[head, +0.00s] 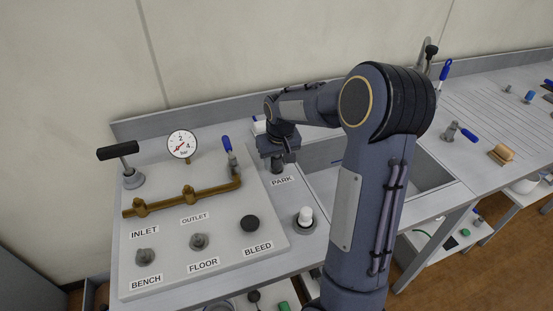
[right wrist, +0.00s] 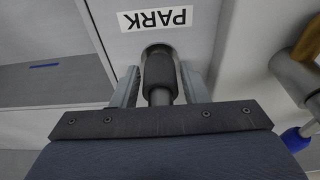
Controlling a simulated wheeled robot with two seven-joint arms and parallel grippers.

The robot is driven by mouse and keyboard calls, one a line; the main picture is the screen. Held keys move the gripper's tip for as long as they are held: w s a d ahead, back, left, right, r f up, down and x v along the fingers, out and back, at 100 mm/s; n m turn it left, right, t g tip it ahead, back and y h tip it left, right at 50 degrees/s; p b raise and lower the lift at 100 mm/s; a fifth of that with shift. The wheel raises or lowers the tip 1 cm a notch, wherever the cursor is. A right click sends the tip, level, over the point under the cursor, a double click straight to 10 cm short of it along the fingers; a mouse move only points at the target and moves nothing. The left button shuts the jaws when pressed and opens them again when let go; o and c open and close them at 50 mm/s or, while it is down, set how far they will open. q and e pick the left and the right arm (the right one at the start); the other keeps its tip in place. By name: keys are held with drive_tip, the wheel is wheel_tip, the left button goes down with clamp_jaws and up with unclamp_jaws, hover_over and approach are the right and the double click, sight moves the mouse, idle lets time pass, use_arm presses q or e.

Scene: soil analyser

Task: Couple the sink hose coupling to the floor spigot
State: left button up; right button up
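My right gripper (head: 284,160) is over the PARK label at the right edge of the pale panel. In the right wrist view its two fingers (right wrist: 160,82) stand close on either side of a dark cylindrical coupling with a grey stem, the sink hose coupling (right wrist: 159,70), and appear shut on it. The coupling is at the PARK place; its far end is hidden. The floor spigot (head: 199,241) is a short grey fitting above the FLOOR label, with nothing on it. My left gripper is not in view.
A similar grey spigot (head: 146,256) sits by BENCH, and a black knob (head: 250,224) by BLEED. A brass pipe (head: 180,201) with a blue-handled valve (head: 228,147), a gauge (head: 181,145) and a black lever (head: 118,150) stand behind. A white-topped fitting (head: 305,215) is beside the sink.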

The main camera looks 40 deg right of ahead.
drive_tip(key=c, duration=0.7)
drive_tip(key=shift+c, duration=0.2)
drive_tip(key=shift+r, duration=0.1)
clamp_jaws()
drive_tip(key=shift+r+p, duration=1)
drive_tip(key=shift+r, duration=0.15)
drive_tip(key=shift+r+p, duration=1.95)
drive_tip(key=shift+r, duration=0.6)
